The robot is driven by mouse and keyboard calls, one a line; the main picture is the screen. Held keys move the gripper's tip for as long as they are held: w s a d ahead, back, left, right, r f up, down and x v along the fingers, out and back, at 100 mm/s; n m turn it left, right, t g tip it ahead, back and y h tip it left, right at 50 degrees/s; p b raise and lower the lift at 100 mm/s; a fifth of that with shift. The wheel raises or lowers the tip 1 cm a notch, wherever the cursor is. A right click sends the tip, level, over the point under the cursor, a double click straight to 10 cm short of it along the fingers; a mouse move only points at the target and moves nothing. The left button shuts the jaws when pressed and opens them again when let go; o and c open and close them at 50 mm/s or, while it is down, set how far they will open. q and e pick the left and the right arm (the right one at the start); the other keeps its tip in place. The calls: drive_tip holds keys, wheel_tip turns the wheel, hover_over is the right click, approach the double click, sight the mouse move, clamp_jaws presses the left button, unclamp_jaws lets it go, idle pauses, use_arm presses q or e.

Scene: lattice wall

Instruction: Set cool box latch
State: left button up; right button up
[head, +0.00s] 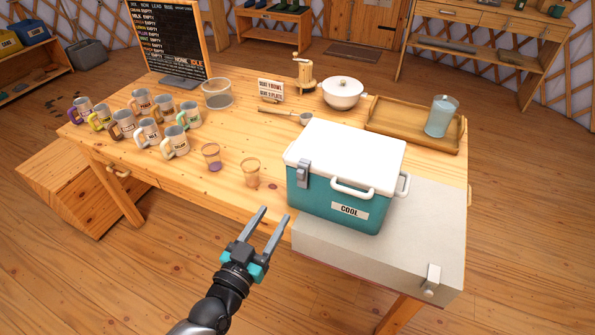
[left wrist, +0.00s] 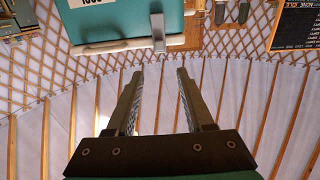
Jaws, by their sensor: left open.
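The teal cool box (head: 330,200) with a white lid (head: 350,145) stands at the table's right front, its lid down. Its grey latch (head: 303,173) is on the front face near the left corner. In the left wrist view the box (left wrist: 120,20) shows at the top, upside down, with the latch (left wrist: 158,32) over the white lid edge. My left gripper (head: 276,212) is open and empty, in front of and below the latch, apart from it. Its fingers (left wrist: 158,85) point towards the box in the wrist view. My right gripper is not in view.
Two small cups (head: 251,173) and several mugs (head: 150,133) stand left of the box. A wooden tray (head: 395,117) with a glass is behind it.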

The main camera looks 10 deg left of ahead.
sight(299, 174)
use_arm(q)
drive_tip(key=b+x, duration=0.2)
drive_tip(key=x, duration=1.2)
drive_tip(key=shift+f, duration=0.1)
drive_tip(key=shift+s, duration=0.1)
clamp_jaws()
idle(0.9)
